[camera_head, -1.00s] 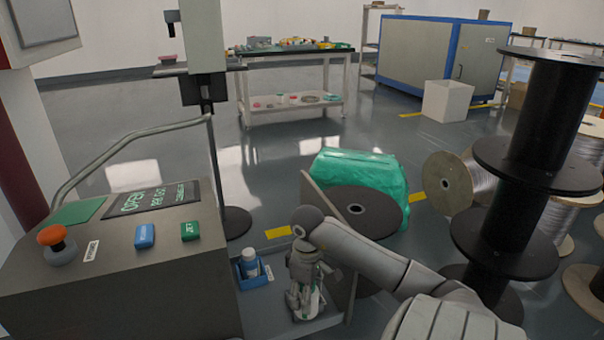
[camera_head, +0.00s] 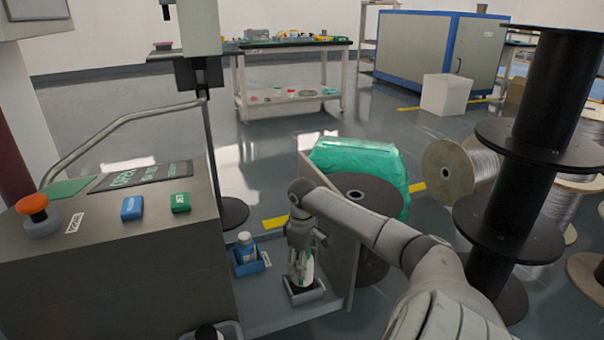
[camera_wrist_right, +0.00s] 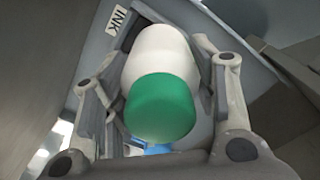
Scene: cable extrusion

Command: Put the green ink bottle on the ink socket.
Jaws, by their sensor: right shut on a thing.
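The green ink bottle (camera_wrist_right: 162,100) is white with a green cap, which faces the camera in the right wrist view. My right gripper (camera_wrist_right: 158,112) is shut around its sides. In the head view the right gripper (camera_head: 301,258) points down, with part of the bottle (camera_head: 307,272) showing between its fingers. The bottle's lower end is at a small grey square holder (camera_head: 306,296), apparently the ink socket. Whether its base rests on the bottom is hidden. An INK label (camera_wrist_right: 119,19) shows beside the bottle in the wrist view. My left gripper is not in view.
A blue holder (camera_head: 251,267) with a white, blue-labelled bottle (camera_head: 245,245) stands left of the grey holder. The control console (camera_head: 120,265) is to the left. An upright panel (camera_head: 342,250) and a black spool (camera_head: 368,195) stand close on the right.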

